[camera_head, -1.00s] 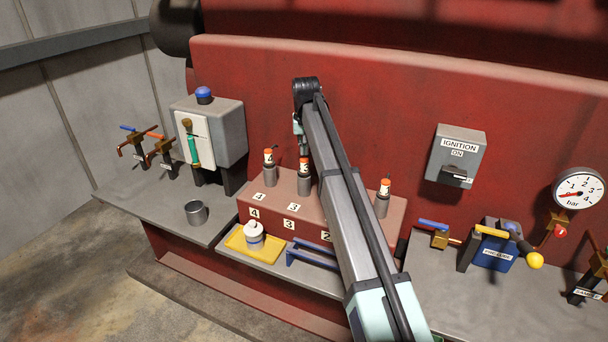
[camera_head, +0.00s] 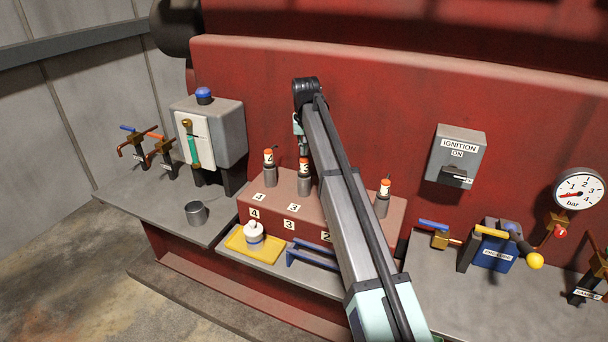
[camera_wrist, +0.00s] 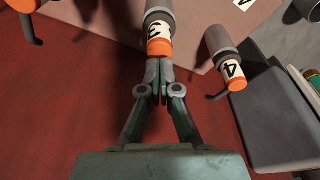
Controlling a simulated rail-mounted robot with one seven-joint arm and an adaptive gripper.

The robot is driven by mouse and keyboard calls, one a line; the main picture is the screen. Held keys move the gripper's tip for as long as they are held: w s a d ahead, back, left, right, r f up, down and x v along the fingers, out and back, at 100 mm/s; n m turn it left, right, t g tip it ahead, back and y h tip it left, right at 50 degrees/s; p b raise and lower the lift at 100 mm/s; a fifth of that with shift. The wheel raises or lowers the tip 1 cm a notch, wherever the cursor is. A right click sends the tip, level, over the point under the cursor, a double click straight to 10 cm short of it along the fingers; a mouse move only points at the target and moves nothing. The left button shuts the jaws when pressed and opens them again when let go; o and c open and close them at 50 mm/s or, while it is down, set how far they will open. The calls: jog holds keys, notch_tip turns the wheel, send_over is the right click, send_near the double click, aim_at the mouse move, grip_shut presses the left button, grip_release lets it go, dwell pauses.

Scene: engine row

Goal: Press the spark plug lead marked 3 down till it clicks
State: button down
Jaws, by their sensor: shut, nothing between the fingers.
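The spark plug lead marked 3 (camera_head: 304,184) is a grey cylinder with a white numbered band and an orange top. It stands upright on the red block (camera_head: 385,225), behind the number 3 plates. In the wrist view the lead (camera_wrist: 158,14) lies straight ahead of my fingertips. My gripper (camera_head: 303,153) is over its orange top, pointing down. The fingers (camera_wrist: 158,68) are shut and empty, with their tips at the orange end. I cannot tell whether they touch it, or how far the lead is pushed down.
Lead 4 (camera_head: 270,176) stands close on the left, also in the wrist view (camera_wrist: 226,60). Another lead (camera_head: 381,205) stands right of my arm, which hides part of the block.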

jog(key=shift+f+b, duration=0.35)
jog(key=shift+f, duration=1.1)
jog(key=shift+r, duration=0.1)
dwell(0.5)
jog(key=shift+r+p, duration=1.75)
jog(key=shift+r, duration=1.7)
jog(key=shift+a, duration=0.1)
